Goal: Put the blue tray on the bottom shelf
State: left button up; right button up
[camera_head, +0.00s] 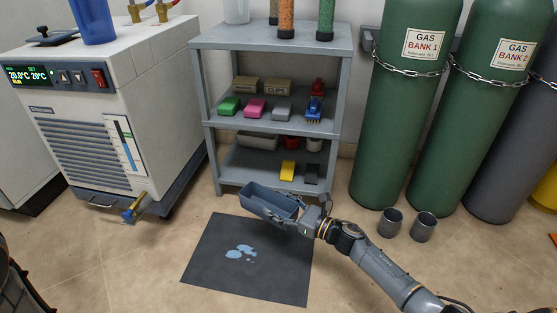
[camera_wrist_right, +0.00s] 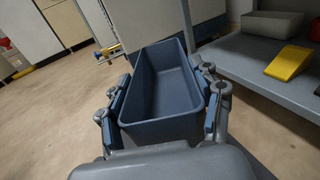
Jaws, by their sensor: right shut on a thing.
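The blue tray (camera_head: 268,204), an empty open-topped grey-blue bin, is held above the floor in front of the shelf unit. My right gripper (camera_head: 304,214) is shut on its near right end. In the right wrist view the gripper's fingers (camera_wrist_right: 163,108) press on both sides of the tray (camera_wrist_right: 165,130). The bottom shelf (camera_head: 250,172) holds a yellow wedge (camera_head: 288,170) and a dark block (camera_head: 311,174) at its right front. It also shows in the right wrist view (camera_wrist_right: 262,78). My left gripper is not in view.
A pale box (camera_head: 257,141), a red item and a light cup stand at the back of the bottom shelf; its left front is clear. A dark mat (camera_head: 215,265) with a blue spill lies below. Two grey cups (camera_head: 390,223) stand right, near green gas cylinders (camera_head: 405,110).

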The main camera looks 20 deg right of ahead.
aim_at(249, 171)
jog(key=i+j, duration=0.4)
jog(key=i+l, duration=0.75)
jog(key=l, duration=0.1)
